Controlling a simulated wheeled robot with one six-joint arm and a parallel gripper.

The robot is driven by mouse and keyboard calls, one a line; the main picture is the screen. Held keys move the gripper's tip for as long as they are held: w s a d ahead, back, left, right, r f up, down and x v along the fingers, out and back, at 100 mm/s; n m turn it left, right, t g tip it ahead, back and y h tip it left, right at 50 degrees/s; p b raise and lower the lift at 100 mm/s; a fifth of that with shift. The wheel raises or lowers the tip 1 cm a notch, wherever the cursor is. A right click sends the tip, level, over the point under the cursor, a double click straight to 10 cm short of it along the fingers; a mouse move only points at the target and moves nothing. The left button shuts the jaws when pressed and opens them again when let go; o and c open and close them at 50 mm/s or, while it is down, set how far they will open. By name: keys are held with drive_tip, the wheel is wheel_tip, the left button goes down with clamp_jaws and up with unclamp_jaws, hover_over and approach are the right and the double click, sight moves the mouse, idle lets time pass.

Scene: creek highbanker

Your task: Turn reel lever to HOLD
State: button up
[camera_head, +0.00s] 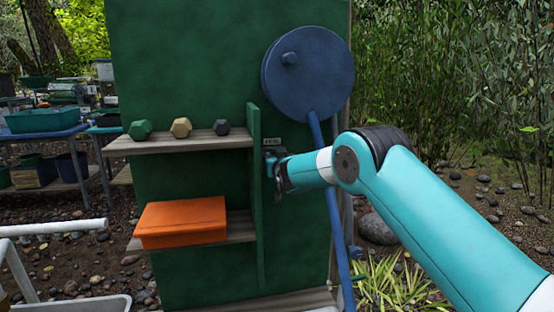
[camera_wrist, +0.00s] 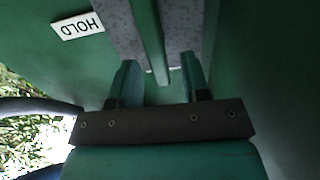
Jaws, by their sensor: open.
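In the wrist view my gripper (camera_wrist: 161,75) is open, with a finger on each side of a narrow green bar (camera_wrist: 148,40). I cannot tell whether the fingers touch it or whether it is the reel lever. The label reads HOLD and appears upside down in the wrist view (camera_wrist: 77,26). A blue reel (camera_head: 308,75) with a knob is up on the green board. A long blue rod (camera_head: 321,150) runs down from it, partly behind my arm.
The green board (camera_head: 190,80) carries two wooden shelves. The upper shelf (camera_head: 190,147) holds a green, a tan and a dark hex piece. An orange box (camera_head: 180,221) sits on the lower one. Stony ground and bushes lie to the right.

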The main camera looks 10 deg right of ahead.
drive_tip(key=shift+w, duration=0.1)
clamp_jaws()
drive_tip(key=m+b, duration=0.2)
drive_tip(key=m, duration=0.1)
drive_tip(key=shift+d+b, duration=0.3)
drive_tip(key=shift+b, duration=0.05)
unclamp_jaws()
drive_tip(key=s, duration=1.7)
drive_tip(key=shift+s+b, duration=0.25)
drive_tip(key=shift+b, duration=0.2)
